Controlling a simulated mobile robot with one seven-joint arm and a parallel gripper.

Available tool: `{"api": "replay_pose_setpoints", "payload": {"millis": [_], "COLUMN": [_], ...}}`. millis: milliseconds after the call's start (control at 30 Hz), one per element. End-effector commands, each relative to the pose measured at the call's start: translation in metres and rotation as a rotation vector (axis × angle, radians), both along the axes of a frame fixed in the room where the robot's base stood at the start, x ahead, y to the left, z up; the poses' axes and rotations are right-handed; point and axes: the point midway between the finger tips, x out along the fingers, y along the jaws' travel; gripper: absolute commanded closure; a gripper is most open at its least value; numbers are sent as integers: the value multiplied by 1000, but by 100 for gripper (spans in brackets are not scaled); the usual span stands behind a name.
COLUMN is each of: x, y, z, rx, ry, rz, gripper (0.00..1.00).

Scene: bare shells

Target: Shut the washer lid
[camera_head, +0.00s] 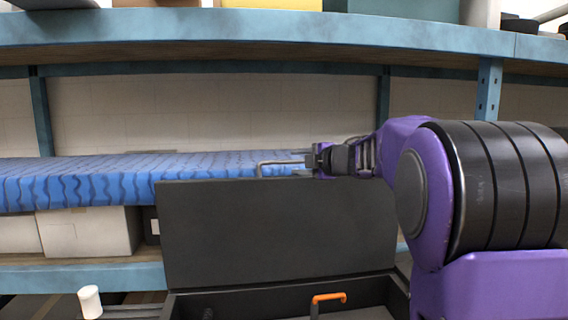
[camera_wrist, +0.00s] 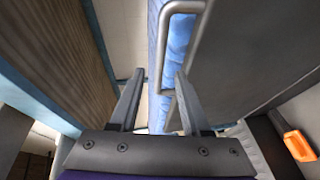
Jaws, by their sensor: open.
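The dark lid (camera_head: 275,235) stands upright and open above a black box-like body (camera_head: 250,302), which holds an orange handle (camera_head: 328,298). In the wrist view the lid (camera_wrist: 245,50) fills the upper right and the orange handle (camera_wrist: 298,145) is at the lower right. A bent metal bar handle (camera_head: 280,163) shows above the lid's top edge; in the wrist view this bar (camera_wrist: 165,40) runs along the lid's far side. My gripper (camera_head: 315,160) is at the lid's top edge beside the bar. Its fingers (camera_wrist: 158,78) are open, with the bar's near end around their tips; contact cannot be told.
Behind the lid is a blue shelf rack (camera_head: 260,30) with a blue wavy-patterned mat (camera_head: 100,180) on its middle level. A white box (camera_head: 88,232) sits below it. A small white cylinder (camera_head: 90,301) stands at the lower left.

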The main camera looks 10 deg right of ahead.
Motion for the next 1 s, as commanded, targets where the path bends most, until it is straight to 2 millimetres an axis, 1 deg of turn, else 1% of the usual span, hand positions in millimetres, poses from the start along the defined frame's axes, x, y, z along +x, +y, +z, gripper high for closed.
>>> {"api": "replay_pose_setpoints", "payload": {"millis": [33,100,200,300,467,700,733,867,900,1000], "x": [11,22,36,45,52,52,52,52,52,52], "y": [4,9,15,19,21,22,22,22,21,21], "z": [-3,-6,-8,-10,-12,-12,-12,-11,-12,-11], "rx": [-1,-1,-1,0,-1,-1,-2,-1,-1,-1], "ry": [2,2,1,1,1,0,1,0,0,0], "rz": [0,1,0,0,-1,-2,-2,-2,-2,-2], "gripper": [53,53,53,53,53,53,55,78,85,100]}}
